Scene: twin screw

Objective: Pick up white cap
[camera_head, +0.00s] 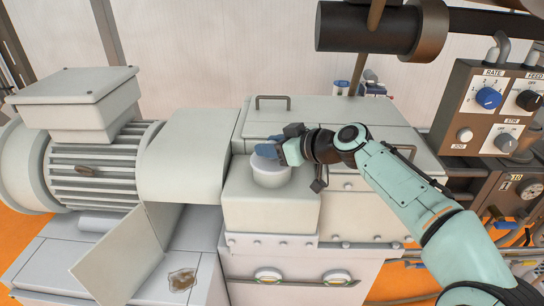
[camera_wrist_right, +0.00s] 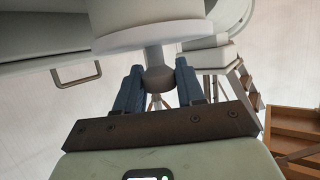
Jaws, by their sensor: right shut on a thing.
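The white cap (camera_head: 271,173) is a round white piece at the top of a pale square housing (camera_head: 268,213) in the head view. My right gripper (camera_head: 268,150) is directly above it, with its blue fingers at the cap's top. In the right wrist view the cap (camera_wrist_right: 165,38) is a broad white disc with a short stem and a grey knob (camera_wrist_right: 158,78). My right gripper's two blue fingers (camera_wrist_right: 158,88) are on either side of that knob, shut on it. I cannot tell whether the cap touches the housing or is raised. My left gripper is not in view.
A grey motor (camera_head: 95,165) stands at the left. A control panel (camera_head: 497,105) with knobs is at the right. A dark cylinder (camera_head: 365,27) hangs above. An open flap (camera_head: 117,255) and a brown stain (camera_head: 182,280) are at the lower left.

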